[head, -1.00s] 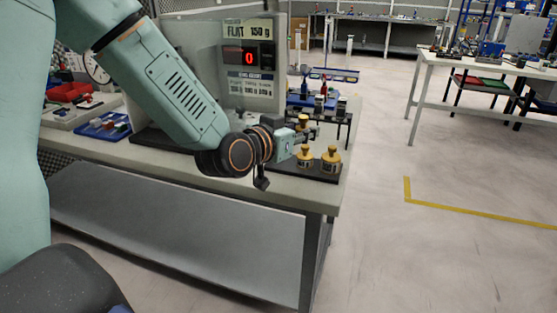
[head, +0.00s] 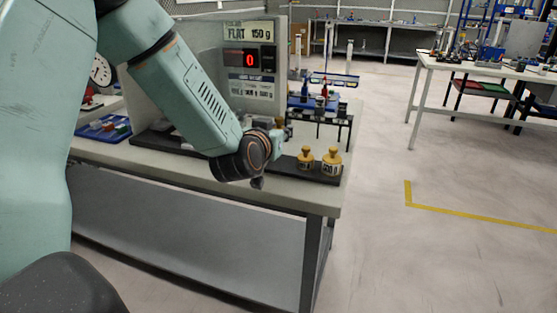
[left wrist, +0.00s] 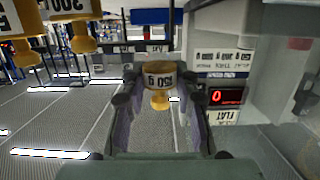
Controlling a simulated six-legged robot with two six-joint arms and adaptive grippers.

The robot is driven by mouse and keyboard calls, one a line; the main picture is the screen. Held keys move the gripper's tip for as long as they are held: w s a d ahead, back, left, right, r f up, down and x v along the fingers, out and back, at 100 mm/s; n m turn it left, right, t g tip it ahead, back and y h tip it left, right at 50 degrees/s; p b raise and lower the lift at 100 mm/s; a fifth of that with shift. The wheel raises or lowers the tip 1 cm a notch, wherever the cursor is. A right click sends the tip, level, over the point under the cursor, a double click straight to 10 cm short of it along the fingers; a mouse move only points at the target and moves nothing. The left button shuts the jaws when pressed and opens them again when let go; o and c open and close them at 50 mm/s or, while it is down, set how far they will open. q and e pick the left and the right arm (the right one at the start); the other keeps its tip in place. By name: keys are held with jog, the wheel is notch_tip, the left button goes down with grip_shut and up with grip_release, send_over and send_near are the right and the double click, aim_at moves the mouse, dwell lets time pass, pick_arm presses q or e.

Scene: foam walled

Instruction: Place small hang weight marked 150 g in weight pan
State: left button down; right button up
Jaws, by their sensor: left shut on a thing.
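My left gripper (head: 279,137) is over the bench near the display panel, mostly hidden behind my forearm. In the left wrist view its fingers (left wrist: 160,100) are closed around a small brass weight (left wrist: 160,78) with a white label reading 150 g, upside down in that view. Only the yellow top of this weight (head: 281,122) shows in the head view. The panel (head: 253,32) reads FLAT 150 g, with a red 0 on its display (head: 249,59). I cannot clearly make out the weight pan. My right gripper is not in view.
Two larger brass weights (head: 305,158) (head: 331,162) stand on a black base (head: 320,176) at the bench's right end. A black rack (head: 322,116) with small items stands behind them. A blue tray (head: 103,128) lies at left.

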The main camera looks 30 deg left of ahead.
aim_at(278, 162)
pick_arm(q)
notch_tip(278, 162, down, 2)
jog(key=shift+w+f, duration=0.1)
jog(key=shift+w, duration=0.05)
notch_tip(278, 162, down, 4)
jog(key=shift+f+b, duration=0.1)
jog(key=shift+b, duration=0.65)
jog(key=shift+f, duration=0.15)
jog(key=shift+s, duration=0.2)
jog(key=shift+f, duration=0.1)
jog(key=c, duration=1.3)
grip_release()
jog(key=shift+w+f, duration=0.1)
jog(key=shift+w, duration=0.05)
jog(key=o, duration=0.3)
